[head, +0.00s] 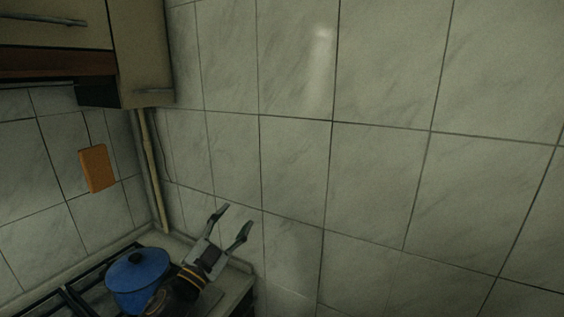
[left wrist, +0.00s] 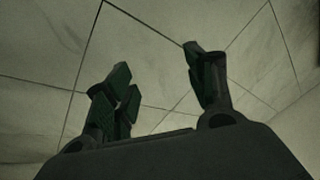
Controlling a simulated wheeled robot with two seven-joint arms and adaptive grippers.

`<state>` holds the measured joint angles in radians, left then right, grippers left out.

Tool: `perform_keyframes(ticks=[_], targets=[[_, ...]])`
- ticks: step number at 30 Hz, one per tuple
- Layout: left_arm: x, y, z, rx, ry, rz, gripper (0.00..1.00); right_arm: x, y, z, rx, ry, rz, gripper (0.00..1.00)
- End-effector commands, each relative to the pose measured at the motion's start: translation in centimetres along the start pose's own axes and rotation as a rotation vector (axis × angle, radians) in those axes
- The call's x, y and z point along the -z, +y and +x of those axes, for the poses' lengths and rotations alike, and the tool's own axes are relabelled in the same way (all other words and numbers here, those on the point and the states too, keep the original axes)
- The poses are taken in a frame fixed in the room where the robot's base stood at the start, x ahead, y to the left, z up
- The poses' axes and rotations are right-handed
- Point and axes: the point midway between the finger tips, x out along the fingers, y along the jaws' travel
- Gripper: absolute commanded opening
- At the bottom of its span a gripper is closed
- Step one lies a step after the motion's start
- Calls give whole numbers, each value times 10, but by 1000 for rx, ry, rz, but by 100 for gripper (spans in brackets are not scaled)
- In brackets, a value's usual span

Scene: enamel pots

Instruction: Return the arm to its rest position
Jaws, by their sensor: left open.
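My left gripper (head: 233,224) is open and empty in the head view. It points up and to the right, near the tiled wall, just right of the blue pot. Its two fingers also show in the left wrist view (left wrist: 160,85), spread apart with only wall tiles behind them. A blue enamel pot (head: 139,276) with a lid and a dark knob stands on the stove at the lower left. Part of its right side is hidden by my left gripper and wrist. My right gripper is in neither view.
The stove's dark grate (head: 72,298) lies at the lower left. A wall cabinet (head: 138,50) hangs at the upper left. An orange board (head: 97,168) is on the left wall, near a corner pipe (head: 153,172). The tiled wall (head: 385,190) fills the right side.

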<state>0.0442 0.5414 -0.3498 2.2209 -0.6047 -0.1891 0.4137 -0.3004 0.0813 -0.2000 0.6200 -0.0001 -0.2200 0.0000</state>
Motion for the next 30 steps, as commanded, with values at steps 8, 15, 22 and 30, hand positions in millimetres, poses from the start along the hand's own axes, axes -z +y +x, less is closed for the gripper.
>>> perform_keyframes(ticks=[8,15,22,30], targets=[[-61,2,-36,85,-300,-133,55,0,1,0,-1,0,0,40],[-112,19,-83,109,-575,-240,55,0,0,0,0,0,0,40],[-150,46,-141,87,-842,-338,55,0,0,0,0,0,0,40],[-175,88,-221,8,-1153,-451,55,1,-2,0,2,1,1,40]])
